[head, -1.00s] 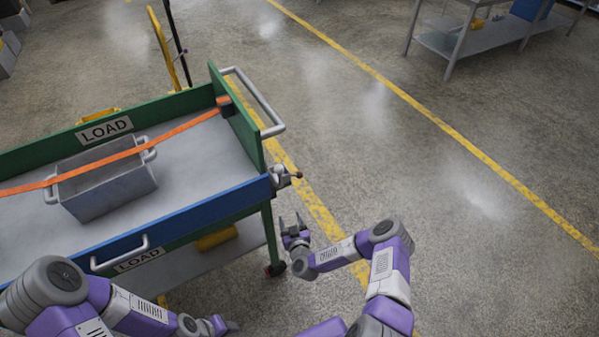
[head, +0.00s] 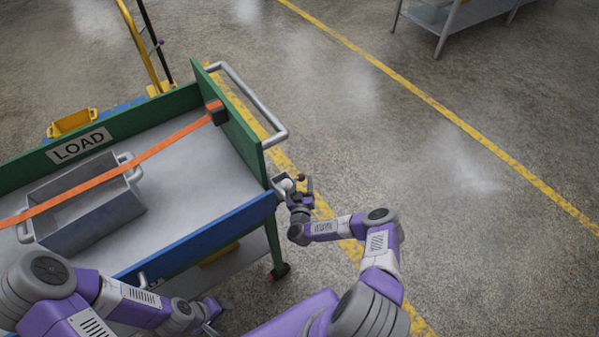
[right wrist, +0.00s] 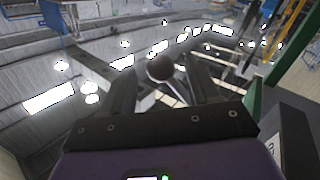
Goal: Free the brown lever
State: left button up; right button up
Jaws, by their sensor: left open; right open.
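The brown lever's dark round knob (head: 309,181) sits at the grey latch (head: 284,183) on the cart's near right corner. In the right wrist view the knob (right wrist: 160,67) shows between my open fingers, a little beyond their tips, with a pale rod behind it. My right gripper (head: 299,193) is open, just below and beside the latch. I cannot tell whether it touches the lever. My left gripper (head: 216,309) is open and empty, low in front of the cart's blue side. The latch partly hides behind my right gripper.
The cart has green walls, a blue near side (head: 205,240) and a grey handle (head: 250,100). An orange strap (head: 150,152) crosses over a grey bin (head: 85,208) on its bed. A yellow bin (head: 72,123) is behind. Floor to the right is clear.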

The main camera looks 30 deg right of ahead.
jog(key=b+x, duration=0.1)
jog(key=x, duration=0.3)
jog(key=shift+w+d, duration=0.15)
jog(key=shift+w, duration=0.2)
jog(key=shift+c, duration=0.2)
grip_shut()
